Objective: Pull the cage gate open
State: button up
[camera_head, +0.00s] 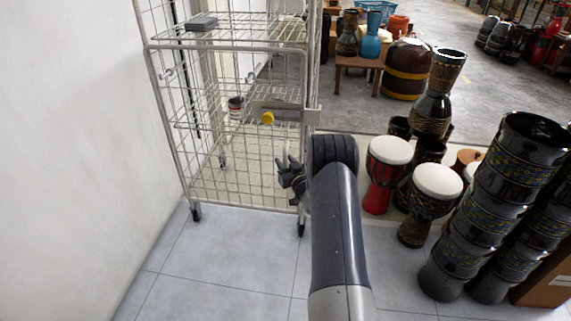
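The wire cage (184,150) stands on casters against the white wall at the left. Its front mesh gate (235,175) spans the lower front and looks closed. My arm hides the floor right of the cage.
Several goblet drums (436,190) crowd the right side, close to my arm. The tiled floor (225,265) in front of the cage is clear.

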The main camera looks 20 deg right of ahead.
jog(key=shift+w, duration=0.15)
grip_shut()
dwell(0.4)
